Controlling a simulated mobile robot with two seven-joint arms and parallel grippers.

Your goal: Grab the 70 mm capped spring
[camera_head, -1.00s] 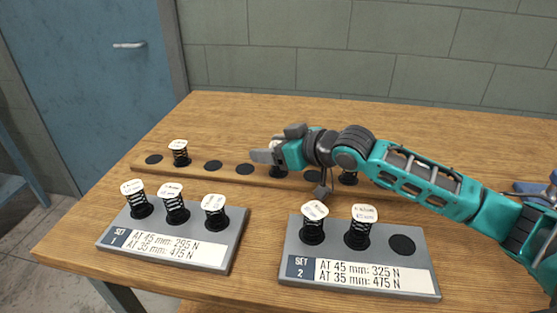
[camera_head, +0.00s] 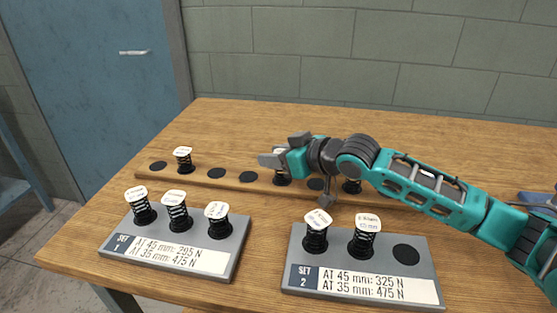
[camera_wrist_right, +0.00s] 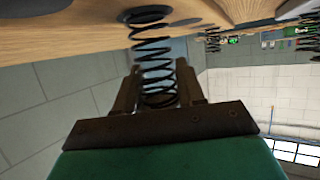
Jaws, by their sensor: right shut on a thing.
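My right gripper (camera_head: 272,159) reaches in from the right over the wooden rail at the back of the table. It is shut on a black coil spring (camera_head: 282,180), which stands upright on the rail partly hidden behind the jaws. In the right wrist view the coils (camera_wrist_right: 152,50) run from a dark round base at the wood up between the jaws (camera_wrist_right: 158,88). The spring's white cap is mostly hidden by the gripper, and its length label cannot be read. My left gripper is not in view.
Empty black discs lie between. In front, the set 1 block (camera_head: 120,243) holds three springs; the set 2 block (camera_head: 385,262) holds two and an empty disc (camera_head: 406,254).

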